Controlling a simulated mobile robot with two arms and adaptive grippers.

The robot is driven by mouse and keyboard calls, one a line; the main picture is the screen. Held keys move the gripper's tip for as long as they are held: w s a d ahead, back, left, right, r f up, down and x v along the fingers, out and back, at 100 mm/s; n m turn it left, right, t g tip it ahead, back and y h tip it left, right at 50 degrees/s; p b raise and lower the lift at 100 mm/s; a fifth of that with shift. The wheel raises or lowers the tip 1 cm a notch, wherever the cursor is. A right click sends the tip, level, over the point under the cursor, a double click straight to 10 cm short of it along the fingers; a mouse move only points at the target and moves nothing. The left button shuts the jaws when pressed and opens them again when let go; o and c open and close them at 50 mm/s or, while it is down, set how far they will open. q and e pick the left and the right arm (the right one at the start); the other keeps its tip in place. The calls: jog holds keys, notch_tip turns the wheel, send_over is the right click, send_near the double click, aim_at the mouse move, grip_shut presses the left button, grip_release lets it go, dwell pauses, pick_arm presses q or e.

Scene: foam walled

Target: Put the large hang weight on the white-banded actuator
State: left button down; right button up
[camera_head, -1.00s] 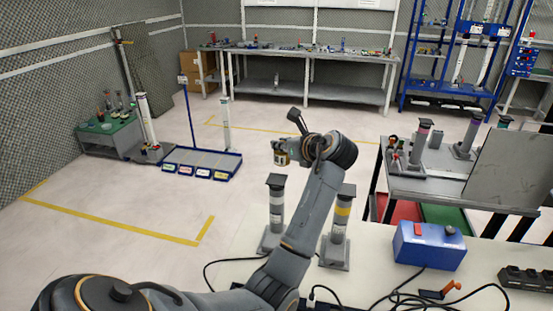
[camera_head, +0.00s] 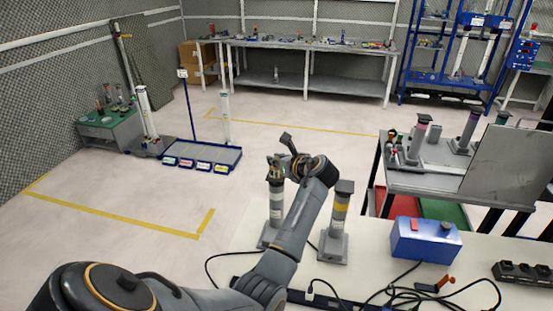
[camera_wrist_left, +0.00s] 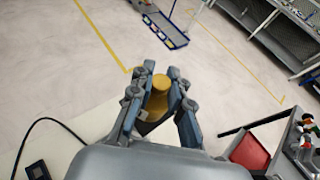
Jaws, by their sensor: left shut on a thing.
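My left gripper (camera_head: 275,168) is shut on a brass-yellow weight, the large hang weight (camera_wrist_left: 161,100), which shows between the fingers in the left wrist view. In the head view the gripper is at the top of the white-banded actuator (camera_head: 275,212), a grey column on a base. The gripper covers its dark cap, so I cannot tell whether the weight touches it. The yellow-banded actuator (camera_head: 340,208) stands just to the right, upright, with its dark cap bare. My right gripper is not in view.
Both actuators stand on a pale table (camera_head: 374,274). A blue box with a red switch (camera_head: 425,240), loose black cables and a dark multi-slot block (camera_head: 522,271) lie to the right. A grey table (camera_head: 440,182) with more columns stands beyond. The floor to the left is open.

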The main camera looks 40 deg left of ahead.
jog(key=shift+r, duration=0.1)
pick_arm(q)
jog(key=c, duration=1.4)
grip_release()
jog(key=shift+f, duration=0.1)
jog(key=shift+o, duration=0.6)
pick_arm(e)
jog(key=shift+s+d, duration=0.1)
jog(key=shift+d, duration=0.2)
pick_arm(q)
jog(key=b+v, duration=0.2)
jog(key=v, duration=1)
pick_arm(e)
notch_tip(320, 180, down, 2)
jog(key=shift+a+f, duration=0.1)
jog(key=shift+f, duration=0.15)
